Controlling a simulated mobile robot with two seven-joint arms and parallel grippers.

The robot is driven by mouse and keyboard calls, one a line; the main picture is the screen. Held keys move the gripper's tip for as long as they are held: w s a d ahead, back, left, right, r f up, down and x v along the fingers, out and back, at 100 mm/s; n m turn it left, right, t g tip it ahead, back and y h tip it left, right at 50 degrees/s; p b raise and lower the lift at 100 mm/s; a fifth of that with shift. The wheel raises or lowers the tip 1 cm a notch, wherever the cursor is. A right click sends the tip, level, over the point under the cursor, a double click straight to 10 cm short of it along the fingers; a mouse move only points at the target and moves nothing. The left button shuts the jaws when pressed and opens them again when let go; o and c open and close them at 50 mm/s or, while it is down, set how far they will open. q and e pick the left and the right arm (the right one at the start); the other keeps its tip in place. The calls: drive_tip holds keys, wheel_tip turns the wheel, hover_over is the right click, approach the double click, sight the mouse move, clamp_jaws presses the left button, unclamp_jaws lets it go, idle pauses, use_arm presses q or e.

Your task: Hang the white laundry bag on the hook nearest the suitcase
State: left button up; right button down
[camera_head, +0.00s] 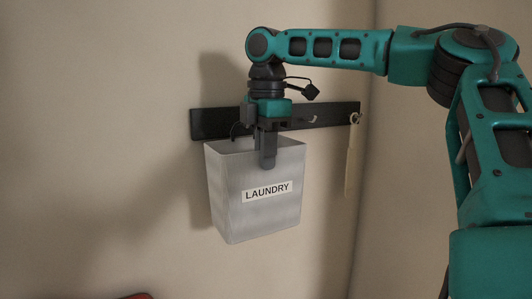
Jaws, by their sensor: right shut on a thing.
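The white laundry bag (228,195), labelled "LAUNDRY", hangs upright from my right gripper (267,162) in front of the wall. The gripper points down and is shut on the bag at its top rim. A dark hook rail (210,124) runs along the wall just behind and above the bag. A small bare hook (313,119) shows right of the gripper. A thin dark loop (235,129) rises by the bag's left top; I cannot tell whether it rests on a hook. My left gripper is out of view. No whole suitcase shows.
A narrow cream item (350,165) hangs from the rail's right-end hook (355,118). A red edge (137,296) shows at the bottom left; I cannot tell what it belongs to. The wall below and left of the bag is clear.

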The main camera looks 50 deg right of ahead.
drive_tip(key=c, duration=1.2)
unclamp_jaws()
drive_tip(key=shift+o, duration=0.2)
wheel_tip(320, 180, up, 13)
drive_tip(key=shift+s, duration=0.3)
drive_tip(key=shift+a, duration=0.1)
